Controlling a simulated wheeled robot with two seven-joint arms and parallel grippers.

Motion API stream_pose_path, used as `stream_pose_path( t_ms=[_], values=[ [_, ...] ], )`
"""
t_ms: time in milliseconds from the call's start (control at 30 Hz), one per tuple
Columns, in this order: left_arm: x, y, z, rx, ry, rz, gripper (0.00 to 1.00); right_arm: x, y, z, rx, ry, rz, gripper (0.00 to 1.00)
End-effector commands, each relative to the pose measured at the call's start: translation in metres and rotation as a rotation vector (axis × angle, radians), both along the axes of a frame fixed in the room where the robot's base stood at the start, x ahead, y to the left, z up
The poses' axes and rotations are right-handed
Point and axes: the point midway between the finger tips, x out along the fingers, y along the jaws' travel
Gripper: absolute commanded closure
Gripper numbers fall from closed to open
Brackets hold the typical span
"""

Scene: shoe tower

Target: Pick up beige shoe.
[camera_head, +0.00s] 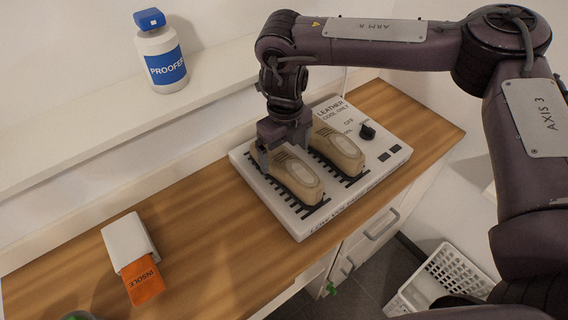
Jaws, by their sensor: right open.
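Two beige shoes lie on a white panel (376,175) with dark slotted strips, on the wooden counter. The left beige shoe (299,180) lies toward the panel's left side. The right beige shoe (340,150) lies beside it, nearer the knob. My right gripper (268,160) points down at the far end of the left shoe. Its jaws are open, with one finger seen at the shoe's left side. The other finger is partly hidden, and I cannot tell whether the gripper touches the shoe. My left gripper is not in view.
A white box with an orange insole packet (144,283) lies on the counter's left part. A white bottle labelled PROOFER (162,58) stands on the shelf behind. A white basket (443,279) is on the floor at right. The counter between box and panel is clear.

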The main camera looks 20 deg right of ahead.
Motion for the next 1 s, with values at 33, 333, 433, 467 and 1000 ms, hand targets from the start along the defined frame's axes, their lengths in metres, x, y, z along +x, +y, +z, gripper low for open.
stream_pose_path(
  t_ms=[33,333,433,467,1000],
  values=[
    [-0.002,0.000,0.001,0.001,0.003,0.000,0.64,-0.001,0.000,-0.006,-0.001,0.002,0.000,0.05],
    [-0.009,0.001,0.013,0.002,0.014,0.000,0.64,0.000,-0.002,-0.046,-0.002,0.002,0.000,0.05],
    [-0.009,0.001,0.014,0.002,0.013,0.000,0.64,0.001,-0.002,-0.058,-0.002,0.001,-0.001,0.05],
    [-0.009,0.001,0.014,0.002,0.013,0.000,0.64,0.001,-0.002,-0.060,-0.001,0.001,-0.001,0.05],
    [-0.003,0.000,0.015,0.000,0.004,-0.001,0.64,0.001,-0.002,-0.064,-0.001,0.000,-0.001,0.41]
  ],
)
